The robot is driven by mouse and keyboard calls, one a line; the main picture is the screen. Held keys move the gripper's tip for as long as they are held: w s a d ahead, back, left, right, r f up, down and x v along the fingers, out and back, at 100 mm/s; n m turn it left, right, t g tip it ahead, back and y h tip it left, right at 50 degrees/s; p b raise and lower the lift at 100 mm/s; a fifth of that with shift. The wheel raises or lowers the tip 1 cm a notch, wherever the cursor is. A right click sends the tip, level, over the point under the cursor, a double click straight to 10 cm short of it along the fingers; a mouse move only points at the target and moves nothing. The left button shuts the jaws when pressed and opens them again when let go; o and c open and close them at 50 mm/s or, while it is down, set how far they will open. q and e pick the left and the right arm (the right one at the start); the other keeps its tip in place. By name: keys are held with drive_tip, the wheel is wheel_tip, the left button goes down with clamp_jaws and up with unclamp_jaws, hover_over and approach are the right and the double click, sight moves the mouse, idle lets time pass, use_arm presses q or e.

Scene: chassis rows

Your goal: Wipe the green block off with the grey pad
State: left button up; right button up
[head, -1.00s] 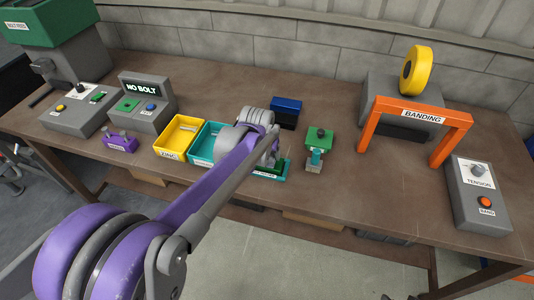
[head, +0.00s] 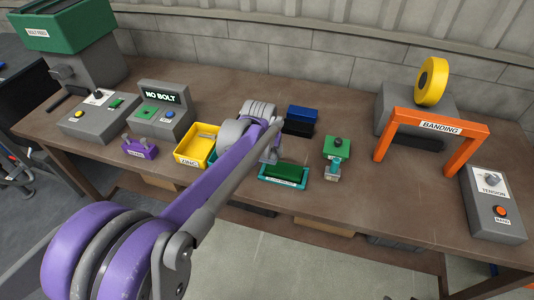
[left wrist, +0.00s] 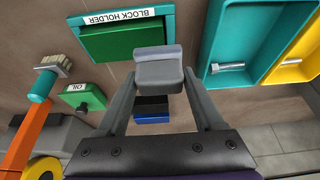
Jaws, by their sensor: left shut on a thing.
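My left gripper (left wrist: 158,84) is shut on the grey pad (left wrist: 159,58), a small grey piece held between the fingertips in the left wrist view. The green block (head: 287,171) sits in the teal tray labelled BLOCK HOLDER (head: 283,182); the block also shows in the left wrist view (left wrist: 121,42), with the pad's edge overlapping its corner in the picture. In the head view the gripper (head: 269,155) is just left of and behind the holder, largely hidden by my arm. Whether the pad touches the block cannot be told.
A yellow ZINC bin (head: 192,158) and a teal bin (left wrist: 222,55) holding a bolt stand beside the holder. Behind is a blue-and-black block (head: 301,119). To the right are a green OIL pot with brush (head: 336,150) and an orange BANDING frame (head: 440,127).

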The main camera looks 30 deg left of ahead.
use_arm(q)
drive_tip(key=r, duration=0.1)
drive_tip(key=r+p, duration=0.1)
drive_tip(key=shift+a+r, duration=0.2)
drive_tip(key=shift+r, duration=0.15)
drive_tip(key=shift+d+r+p, duration=0.1)
drive_tip(key=shift+r+p, duration=0.55)
drive_tip(key=shift+r, duration=0.25)
use_arm(e)
wheel_tip(320, 180, up, 4)
drive_tip(key=shift+a+f, duration=0.15)
drive_tip(key=shift+f, duration=0.1)
use_arm(q)
drive_tip(key=shift+f, duration=0.1)
